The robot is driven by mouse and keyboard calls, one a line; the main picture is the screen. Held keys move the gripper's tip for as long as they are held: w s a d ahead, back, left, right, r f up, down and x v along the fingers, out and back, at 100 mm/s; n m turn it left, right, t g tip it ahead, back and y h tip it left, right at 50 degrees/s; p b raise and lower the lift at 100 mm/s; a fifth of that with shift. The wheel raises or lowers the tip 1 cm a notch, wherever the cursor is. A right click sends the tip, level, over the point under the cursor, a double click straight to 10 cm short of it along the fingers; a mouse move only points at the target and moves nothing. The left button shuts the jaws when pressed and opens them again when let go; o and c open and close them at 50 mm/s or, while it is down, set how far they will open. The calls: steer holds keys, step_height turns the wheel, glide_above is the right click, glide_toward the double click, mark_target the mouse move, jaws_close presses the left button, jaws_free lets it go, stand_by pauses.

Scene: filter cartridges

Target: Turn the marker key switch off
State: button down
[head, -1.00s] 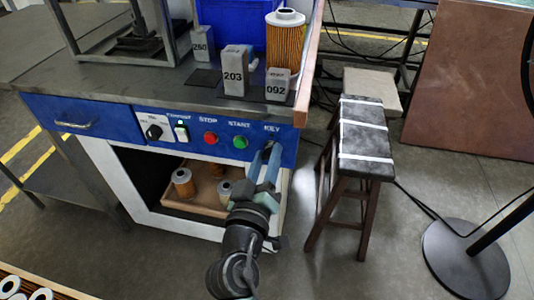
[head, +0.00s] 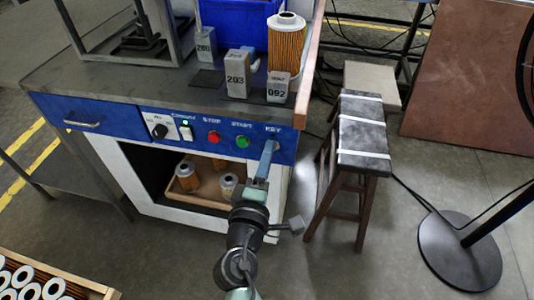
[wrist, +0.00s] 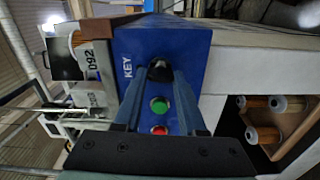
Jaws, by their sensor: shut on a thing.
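The key switch (wrist: 160,68) shows in the wrist view as a dark round knob on the blue panel (wrist: 215,42), beside the white KEY label. My gripper (wrist: 160,76) has its two fingers on either side of the knob, shut on it. In the head view my gripper (head: 270,147) reaches the panel just under the KEY label, its fingers seen nearly edge-on. They hide the switch there, so its turned position cannot be read.
Left of the key are a green START button (head: 242,142), a red STOP button (head: 214,137), a lit rocker switch (head: 186,130) and a black knob (head: 159,131). Numbered blocks and a filter cartridge (head: 286,45) stand above. A stool (head: 362,135) stands to the right.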

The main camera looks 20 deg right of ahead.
steer(key=shift+f+n, duration=0.1)
steer(key=shift+n, duration=0.5)
steer(key=shift+c, duration=2.4)
jaws_free()
steer(key=v, duration=1.3)
